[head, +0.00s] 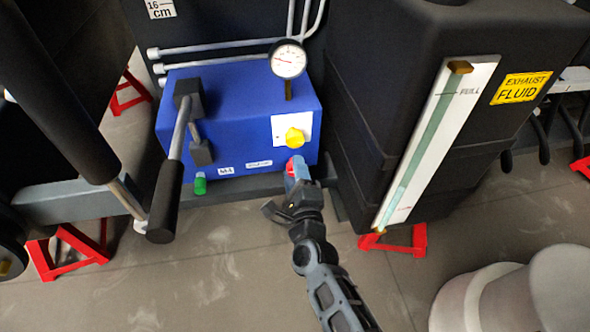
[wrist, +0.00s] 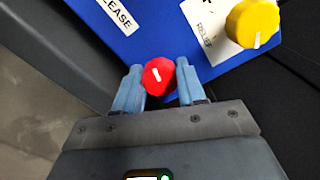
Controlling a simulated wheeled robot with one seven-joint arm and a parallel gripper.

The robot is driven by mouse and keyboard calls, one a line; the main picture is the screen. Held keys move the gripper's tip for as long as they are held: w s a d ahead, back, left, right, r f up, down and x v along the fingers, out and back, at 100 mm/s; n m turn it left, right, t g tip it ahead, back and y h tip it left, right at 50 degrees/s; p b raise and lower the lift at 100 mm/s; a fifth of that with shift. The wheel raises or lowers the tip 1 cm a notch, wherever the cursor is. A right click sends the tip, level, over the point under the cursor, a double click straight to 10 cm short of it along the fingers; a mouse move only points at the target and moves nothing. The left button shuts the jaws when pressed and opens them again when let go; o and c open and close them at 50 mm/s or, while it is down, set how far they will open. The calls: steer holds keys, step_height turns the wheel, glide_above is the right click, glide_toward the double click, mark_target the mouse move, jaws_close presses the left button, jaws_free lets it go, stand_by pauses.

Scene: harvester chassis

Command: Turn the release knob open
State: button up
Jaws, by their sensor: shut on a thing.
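The red release knob (wrist: 158,76) has a white pointer mark and sits at the lower edge of the blue pump box (head: 230,110). In the wrist view it is between the two blue fingers of my gripper (wrist: 159,85), which is shut on it. In the head view my gripper (head: 296,170) reaches up to the box's lower right, and the red knob (head: 290,167) is partly hidden by it. The white mark points up and slightly left in the wrist view. A label ending in "LEASE" (wrist: 118,14) is beside the knob.
A yellow relief knob (head: 294,138) is just above the red one. A gauge (head: 288,59) stands on the box, with a black-handled lever (head: 166,200) at left. A black exhaust fluid tank (head: 385,80) stands close on the right. Open floor lies below.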

steer(key=shift+f+n+y+p, duration=0.15)
steer(key=shift+n+p, duration=1.4)
steer(key=shift+n, duration=3.8)
steer(key=shift+f+n+y+p, duration=0.15)
steer(key=shift+n+p, duration=1.35)
steer(key=shift+n, duration=3.85)
steer(key=shift+r, duration=0.1)
steer(key=o, duration=1.1)
steer(key=shift+c, duration=0.2)
steer(key=shift+s+d+r, duration=0.1)
